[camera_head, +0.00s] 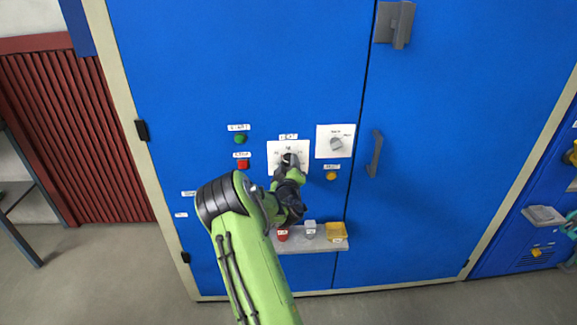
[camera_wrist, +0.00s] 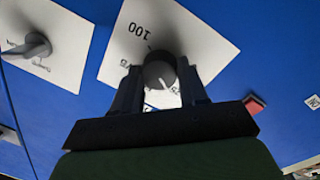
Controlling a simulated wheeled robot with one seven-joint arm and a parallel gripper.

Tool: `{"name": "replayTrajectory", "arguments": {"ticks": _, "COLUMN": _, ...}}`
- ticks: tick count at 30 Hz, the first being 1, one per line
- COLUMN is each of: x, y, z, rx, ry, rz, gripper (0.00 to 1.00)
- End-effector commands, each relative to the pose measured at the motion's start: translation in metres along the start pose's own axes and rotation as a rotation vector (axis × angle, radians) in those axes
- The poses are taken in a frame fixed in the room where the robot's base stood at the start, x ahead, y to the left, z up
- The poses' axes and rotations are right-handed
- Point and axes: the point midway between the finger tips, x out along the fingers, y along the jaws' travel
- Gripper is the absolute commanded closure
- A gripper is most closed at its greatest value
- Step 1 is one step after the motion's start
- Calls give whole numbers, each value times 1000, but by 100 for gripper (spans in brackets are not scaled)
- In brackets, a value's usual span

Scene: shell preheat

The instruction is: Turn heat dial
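A dark round dial (camera_wrist: 158,70) sits on a white plate (camera_wrist: 118,62) marked "100" in the wrist view. My gripper (camera_wrist: 161,80) has one finger on each side of this dial, very close to it. I cannot tell whether the fingers press on it or leave a small gap. In the head view my gripper (camera_head: 290,163) is in front of the left white plate (camera_head: 274,149) on the blue cabinet and hides most of its dial. The fingers cover part of the scale, so the full dial setting cannot be read.
A second grey dial (camera_head: 336,143) on a white plate is close to the right. A green button (camera_head: 240,139), a red button (camera_head: 243,164) and a yellow button (camera_head: 331,177) are nearby. A shelf (camera_head: 310,247) with small items juts out below; a door handle (camera_head: 375,154) is further right.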

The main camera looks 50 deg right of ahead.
Motion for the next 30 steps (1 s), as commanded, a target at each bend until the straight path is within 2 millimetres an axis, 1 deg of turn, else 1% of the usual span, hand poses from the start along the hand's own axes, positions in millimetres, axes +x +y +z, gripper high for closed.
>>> {"name": "replayTrajectory", "arguments": {"ticks": 1, "x": 0, "y": 0, "z": 0, "rx": 0, "ry": 0, "rz": 0, "gripper": 69}}
{"name": "replayTrajectory", "arguments": {"ticks": 3, "x": 0, "y": 0, "z": 0, "rx": 0, "ry": 0, "rz": 0, "gripper": 79}}
{"name": "replayTrajectory", "arguments": {"ticks": 5, "x": 0, "y": 0, "z": 0, "rx": 1, "ry": 0, "rz": 0, "gripper": 88}}
{"name": "replayTrajectory", "arguments": {"ticks": 11, "x": 0, "y": 0, "z": 0, "rx": -12, "ry": 1, "rz": 0, "gripper": 88}}
{"name": "replayTrajectory", "arguments": {"ticks": 17, "x": 0, "y": -1, "z": 0, "rx": -83, "ry": 6, "rz": 4, "gripper": 88}}
{"name": "replayTrajectory", "arguments": {"ticks": 23, "x": 0, "y": -1, "z": 1, "rx": -227, "ry": 14, "rz": 12, "gripper": 88}}
{"name": "replayTrajectory", "arguments": {"ticks": 30, "x": 0, "y": -1, "z": 1, "rx": -452, "ry": 30, "rz": 25, "gripper": 88}}
